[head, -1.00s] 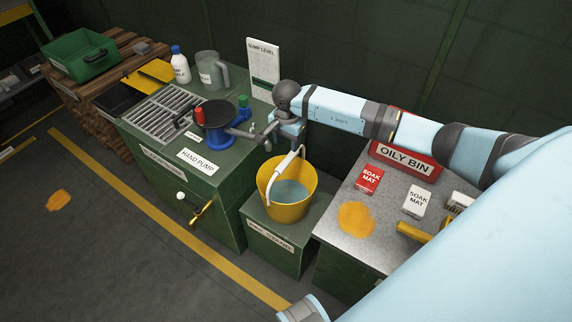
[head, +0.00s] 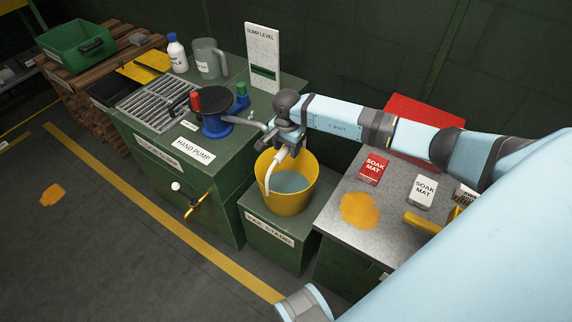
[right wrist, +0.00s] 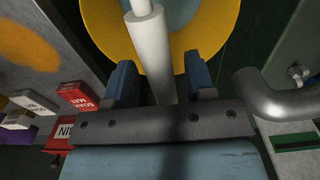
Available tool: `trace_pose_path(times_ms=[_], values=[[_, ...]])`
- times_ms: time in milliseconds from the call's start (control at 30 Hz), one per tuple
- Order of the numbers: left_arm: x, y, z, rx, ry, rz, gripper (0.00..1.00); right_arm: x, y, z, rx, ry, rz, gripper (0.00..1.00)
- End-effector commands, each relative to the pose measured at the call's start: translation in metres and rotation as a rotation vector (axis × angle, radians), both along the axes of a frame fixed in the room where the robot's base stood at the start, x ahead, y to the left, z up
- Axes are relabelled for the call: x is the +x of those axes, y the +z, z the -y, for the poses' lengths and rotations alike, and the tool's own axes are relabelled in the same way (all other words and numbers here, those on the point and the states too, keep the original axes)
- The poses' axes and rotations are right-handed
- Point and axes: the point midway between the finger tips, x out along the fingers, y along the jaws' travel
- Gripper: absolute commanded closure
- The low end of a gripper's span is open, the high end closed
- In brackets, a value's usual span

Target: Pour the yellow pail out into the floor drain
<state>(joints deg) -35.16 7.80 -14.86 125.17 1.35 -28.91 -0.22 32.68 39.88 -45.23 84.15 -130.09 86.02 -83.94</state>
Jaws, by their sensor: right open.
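The yellow pail (head: 290,202) stands upright on a low green stand, with grey-blue liquid inside. Its white handle grip (head: 276,166) is raised above the rim. My right gripper (head: 284,146) is over the pail's back edge, at the upper end of the grip. In the right wrist view my open fingers (right wrist: 162,82) are on either side of the white grip (right wrist: 152,50), with a gap on each side. A metal drain grating (head: 158,106) lies in the green bench top to the left. My left gripper is not in view.
The blue hand pump (head: 218,124) stands between grating and pail; its grey spout (right wrist: 285,98) is close beside my right gripper. A jug (head: 207,58) and bottle (head: 177,53) stand behind the grating. Soak mats and the red bin (head: 412,112) are right.

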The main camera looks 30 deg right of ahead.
Motion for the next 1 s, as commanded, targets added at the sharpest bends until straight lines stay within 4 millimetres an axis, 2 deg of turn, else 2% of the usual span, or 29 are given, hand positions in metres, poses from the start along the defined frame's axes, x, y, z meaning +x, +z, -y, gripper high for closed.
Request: trace_pose_path(times_ms=[33,233,567,1000], values=[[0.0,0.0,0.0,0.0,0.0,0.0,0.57,0.0,0.0,0.0,0.0,0.0,0.0,0.55],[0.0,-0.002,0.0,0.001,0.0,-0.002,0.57,0.0,0.0,0.0,0.0,0.0,-0.001,1.0],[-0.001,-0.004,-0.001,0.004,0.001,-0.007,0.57,0.001,0.003,0.0,0.002,0.0,0.004,1.0],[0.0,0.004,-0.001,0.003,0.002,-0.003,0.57,0.001,0.013,0.0,0.001,0.001,0.004,1.0]])
